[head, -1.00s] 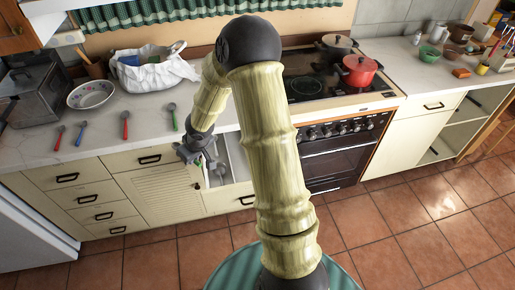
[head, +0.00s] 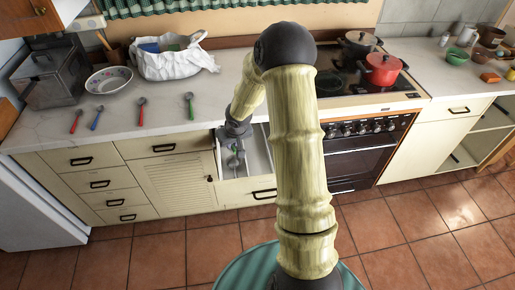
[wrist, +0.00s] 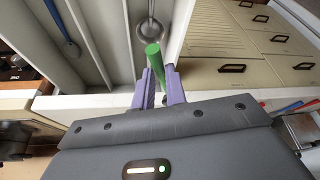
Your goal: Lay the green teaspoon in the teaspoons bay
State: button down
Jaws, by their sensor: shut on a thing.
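My gripper (wrist: 158,74) is shut on the handle of a green spoon (wrist: 153,50). The spoon's round metal bowl (wrist: 149,28) points away from my fingers. In the head view my gripper (head: 235,160) is at the left part of an open drawer (head: 258,150). In the wrist view the drawer's dividers (wrist: 90,45) split it into long bays. A spoon with a blue-grey handle (wrist: 58,20) lies in one bay. The held spoon is near the drawer's side wall; I cannot tell whether it touches the floor. No bay labels can be read.
On the counter lie a red spoon (head: 76,121), a blue spoon (head: 96,117), another red spoon (head: 141,111) and another green spoon (head: 190,106). A bowl (head: 109,79) and a white bag (head: 175,64) stand behind. The stove with a red pot (head: 383,70) is to the right.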

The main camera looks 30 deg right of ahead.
jog(key=w+d+f+m+h+b, duration=0.2)
jog(key=d+f+m+b, duration=0.2)
jog(key=d+f, duration=0.4)
jog(key=d+m, duration=0.1)
jog(key=d, duration=0.2)
jog(key=shift+w+f, duration=0.2)
jog(key=shift+w, duration=0.1)
jog(key=shift+f+b, duration=0.15)
jog(key=shift+b, duration=0.15)
jog(key=shift+f+b, duration=3.7)
jog(key=shift+f, duration=0.7)
jog(key=c, duration=1)
grip_release()
jog(key=shift+c, duration=0.2)
